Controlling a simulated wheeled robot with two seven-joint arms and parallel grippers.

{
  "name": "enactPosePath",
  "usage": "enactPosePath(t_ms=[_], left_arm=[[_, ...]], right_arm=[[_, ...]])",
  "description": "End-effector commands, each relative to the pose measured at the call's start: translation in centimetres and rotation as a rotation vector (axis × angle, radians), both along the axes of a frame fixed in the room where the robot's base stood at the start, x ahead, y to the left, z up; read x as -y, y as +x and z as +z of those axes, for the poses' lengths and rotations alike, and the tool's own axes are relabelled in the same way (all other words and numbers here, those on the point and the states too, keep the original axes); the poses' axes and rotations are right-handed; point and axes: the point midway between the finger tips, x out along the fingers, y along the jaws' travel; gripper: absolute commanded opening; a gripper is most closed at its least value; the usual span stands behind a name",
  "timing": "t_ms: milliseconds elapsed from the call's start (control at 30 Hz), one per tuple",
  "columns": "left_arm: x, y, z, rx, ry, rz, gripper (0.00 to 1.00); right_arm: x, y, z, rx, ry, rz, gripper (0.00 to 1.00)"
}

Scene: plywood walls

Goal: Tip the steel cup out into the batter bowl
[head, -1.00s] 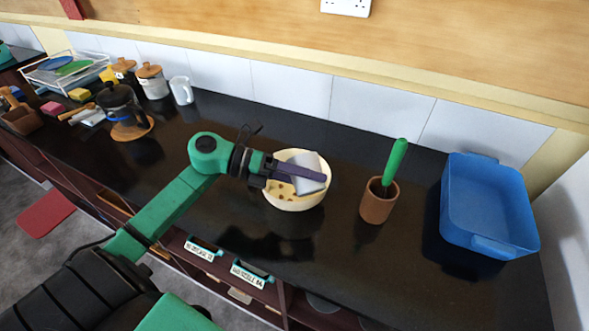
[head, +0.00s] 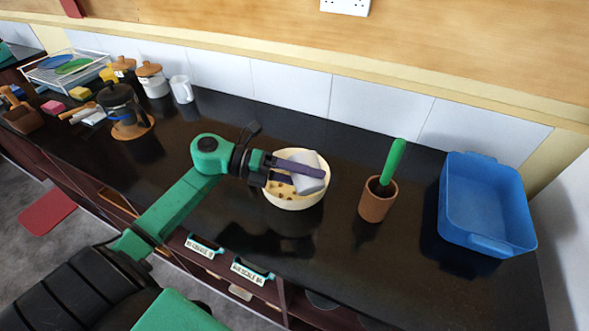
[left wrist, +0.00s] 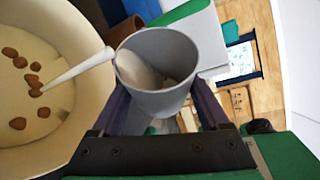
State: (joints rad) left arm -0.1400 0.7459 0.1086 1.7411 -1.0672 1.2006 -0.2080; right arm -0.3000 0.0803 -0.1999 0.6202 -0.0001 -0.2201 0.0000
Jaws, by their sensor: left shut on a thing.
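The grey steel cup (head: 308,183) is tilted over the batter bowl (head: 297,202), with my left gripper (head: 304,178) shut around its sides. In the left wrist view the cup (left wrist: 158,98) shows its open mouth, with some white contents inside. The cream bowl holds pale batter with several brown lumps. My right gripper is not in view.
A terracotta pot (head: 376,200) with a green-handled tool (head: 392,162) stands right of the bowl. A blue tub (head: 487,205) is farther right. Jars (head: 152,82), a mug (head: 182,90), a dark pot (head: 122,105) and a dish rack (head: 65,68) stand at left.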

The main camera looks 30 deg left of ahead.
Motion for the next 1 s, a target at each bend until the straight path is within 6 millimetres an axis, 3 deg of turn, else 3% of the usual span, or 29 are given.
enactPosePath(t_ms=[1000], left_arm=[[-0.22,0.23,-0.55,-0.076,-0.081,-0.001,0.16]], right_arm=[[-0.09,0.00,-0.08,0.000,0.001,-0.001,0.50]])
